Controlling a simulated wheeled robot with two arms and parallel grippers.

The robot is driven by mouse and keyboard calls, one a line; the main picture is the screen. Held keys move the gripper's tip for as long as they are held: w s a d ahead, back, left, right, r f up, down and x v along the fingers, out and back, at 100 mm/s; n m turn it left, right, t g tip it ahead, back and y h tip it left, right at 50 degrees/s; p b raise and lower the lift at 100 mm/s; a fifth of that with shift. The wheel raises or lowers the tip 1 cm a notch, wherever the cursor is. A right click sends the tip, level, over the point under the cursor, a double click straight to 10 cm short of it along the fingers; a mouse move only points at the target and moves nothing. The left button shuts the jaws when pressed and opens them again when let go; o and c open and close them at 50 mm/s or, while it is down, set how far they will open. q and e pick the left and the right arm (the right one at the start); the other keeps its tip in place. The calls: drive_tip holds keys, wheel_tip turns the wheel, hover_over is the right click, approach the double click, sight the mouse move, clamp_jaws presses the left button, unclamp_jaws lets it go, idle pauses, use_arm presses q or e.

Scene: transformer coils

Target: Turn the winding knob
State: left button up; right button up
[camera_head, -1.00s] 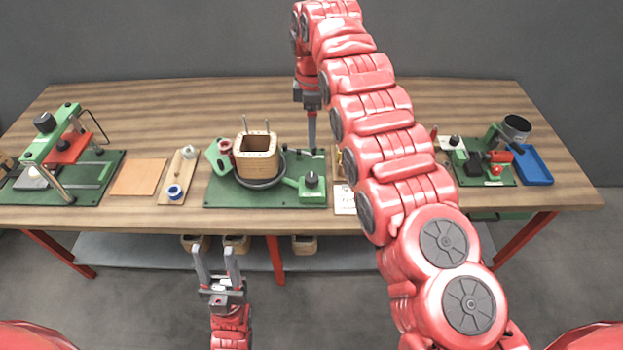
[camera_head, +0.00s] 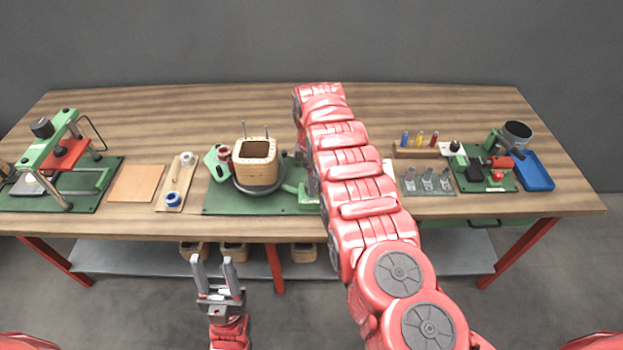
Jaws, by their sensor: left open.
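The winding machine's green base (camera_head: 228,203) lies at the middle front of the table. A square wooden coil former (camera_head: 256,173) with two upright pins stands on its dark round turntable (camera_head: 258,189). A green crank arm (camera_head: 296,190) runs right from the turntable until my right arm covers it. The black winding knob is hidden behind my right arm. My right gripper is also hidden behind that arm, so its contact with the knob cannot be seen. My left gripper (camera_head: 213,263) is open and empty, pointing up in front of the table edge.
Left are a green press (camera_head: 60,157), a tan board (camera_head: 138,183) and a strip with spools (camera_head: 171,194). Right are a tool rack (camera_head: 417,152), a plate with metal pieces (camera_head: 438,190), a small green machine (camera_head: 483,174) and a blue tray (camera_head: 533,172). The table's back is clear.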

drive_tip(key=shift+f, duration=0.75)
clamp_jaws()
